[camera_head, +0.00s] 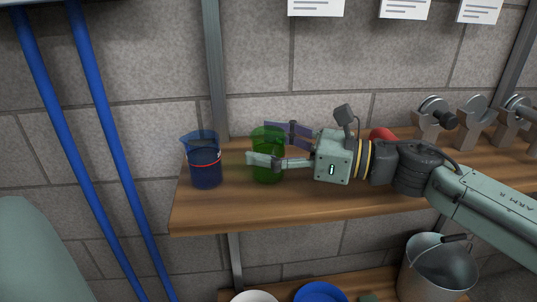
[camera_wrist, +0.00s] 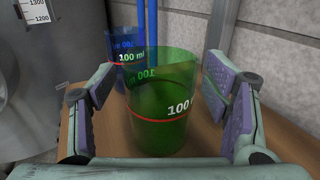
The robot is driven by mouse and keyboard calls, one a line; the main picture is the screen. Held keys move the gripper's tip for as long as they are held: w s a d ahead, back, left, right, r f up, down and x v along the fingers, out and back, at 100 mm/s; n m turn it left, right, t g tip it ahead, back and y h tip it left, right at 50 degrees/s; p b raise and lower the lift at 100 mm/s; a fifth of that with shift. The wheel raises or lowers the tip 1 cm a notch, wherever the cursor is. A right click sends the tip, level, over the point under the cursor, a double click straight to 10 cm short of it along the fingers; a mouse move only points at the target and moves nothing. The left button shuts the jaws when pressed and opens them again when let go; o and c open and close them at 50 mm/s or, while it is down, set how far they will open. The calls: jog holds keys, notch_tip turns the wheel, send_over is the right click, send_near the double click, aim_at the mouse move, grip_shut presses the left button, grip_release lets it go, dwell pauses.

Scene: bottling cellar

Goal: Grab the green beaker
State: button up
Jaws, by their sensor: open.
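The green beaker (camera_head: 268,172) stands upright on the wooden shelf (camera_head: 290,208). It is see-through, with a red line and a 100 ml mark, and it shows in the middle of the wrist view (camera_wrist: 160,95). My gripper (camera_head: 272,146) reaches in from the right, and its fingers lie on either side of the beaker. In the wrist view my gripper (camera_wrist: 162,105) is open, with a gap between each purple pad and the beaker. Part of the beaker is hidden behind the near finger in the head view.
A blue beaker (camera_head: 205,168) stands left of the green one, close to the shelf's left end. Metal fittings (camera_head: 475,120) stand on the shelf at the right. A red object (camera_head: 382,134) is partly hidden behind my arm. A metal bucket (camera_head: 437,268) and blue dish (camera_head: 321,293) are below.

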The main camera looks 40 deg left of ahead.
jog(key=shift+c, duration=0.5)
jog(key=c, duration=1.2)
